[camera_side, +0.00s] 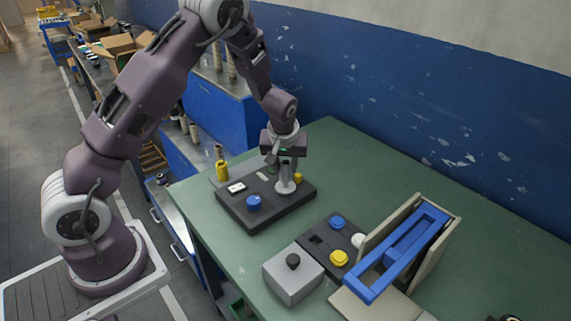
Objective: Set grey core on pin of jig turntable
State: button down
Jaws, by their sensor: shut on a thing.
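My gripper (287,160) points down over the dark tray (237,221) on the green bench. It is shut on the grey core (285,182), a pale upright piece whose lower end is at or just above the tray. I cannot tell whether it touches. I cannot tell which part is the jig turntable, and no pin shows clearly.
A dark panel (318,238) with coloured discs and a tilted blue frame (385,270) stand right.

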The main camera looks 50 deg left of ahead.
jog(key=shift+f, duration=0.15)
jog(key=shift+f, duration=0.85)
jog(key=shift+f, duration=0.15)
jog(key=shift+c, duration=2.3)
grip_release()
jog(key=shift+r, duration=4.05)
